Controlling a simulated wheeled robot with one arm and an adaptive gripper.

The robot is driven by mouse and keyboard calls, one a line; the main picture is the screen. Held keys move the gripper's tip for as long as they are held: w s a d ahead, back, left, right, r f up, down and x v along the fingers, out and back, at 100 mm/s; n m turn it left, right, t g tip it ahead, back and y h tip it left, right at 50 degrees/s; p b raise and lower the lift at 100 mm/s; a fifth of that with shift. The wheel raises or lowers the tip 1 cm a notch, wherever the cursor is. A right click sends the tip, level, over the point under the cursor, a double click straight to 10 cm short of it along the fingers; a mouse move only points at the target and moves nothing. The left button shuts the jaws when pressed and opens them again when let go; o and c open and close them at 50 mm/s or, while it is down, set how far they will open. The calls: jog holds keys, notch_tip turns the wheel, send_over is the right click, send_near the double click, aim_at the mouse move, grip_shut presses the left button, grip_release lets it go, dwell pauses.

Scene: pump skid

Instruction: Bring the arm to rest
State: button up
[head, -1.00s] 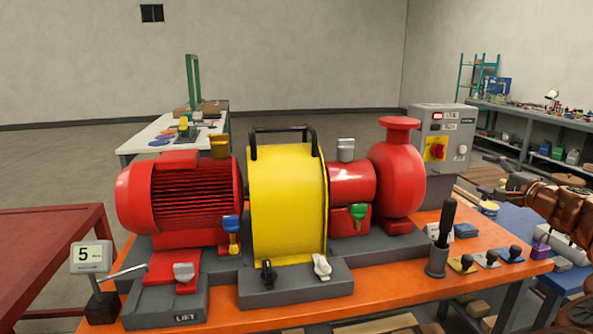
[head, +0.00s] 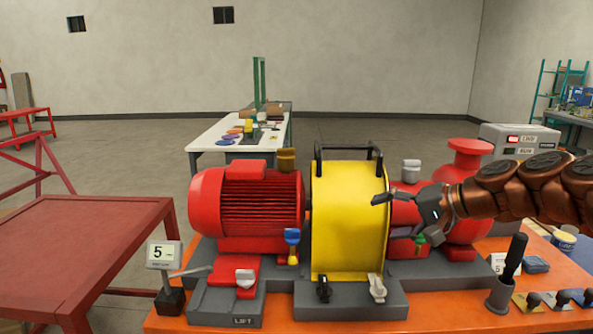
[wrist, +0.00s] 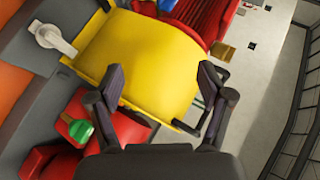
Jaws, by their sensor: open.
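My gripper (head: 400,216) is open and empty in the head view. It reaches in from the right on my copper-coloured arm, in front of the red pump (head: 468,200) and near the right side of the yellow guard (head: 348,225). In the wrist view my gripper (wrist: 162,85) has its two dark fingers spread, with the yellow guard (wrist: 140,60) beyond them. I cannot tell the gap between fingers and guard. The green-handled valve (head: 419,240) is partly hidden behind the gripper in the head view; its green handle (wrist: 80,130) shows in the wrist view.
The red motor (head: 245,205) stands left of the guard on the orange bench (head: 450,318). A gauge reading 5 (head: 164,256) is at front left, a black-handled tool in a holder (head: 509,270) at front right. A red table (head: 85,240) is left.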

jog(key=s+a+f+n+g+h+p, duration=0.1)
jog(key=s+a+f+n+g+h, duration=0.15)
jog(key=s+a, duration=0.4)
jog(key=s+a+f+n+g+h+p, duration=0.1)
jog(key=s+a+f+g+p, duration=0.2)
jog(key=s, duration=0.7)
jog(key=s+d+f+g+h, duration=0.2)
jog(key=s+d+f+h, duration=0.1)
jog(key=s, duration=0.7)
jog(key=s+d+f+n+g+h+p, duration=0.1)
jog(key=s+d+f+h, duration=0.2)
jog(key=s, duration=0.6)
notch_tip(320, 180, down, 3)
jog(key=shift+s+d+r+g+p, duration=0.1)
jog(key=shift+s+d+g+p, duration=0.25)
jog(key=shift+d, duration=0.8)
jog(key=shift+n, duration=0.25)
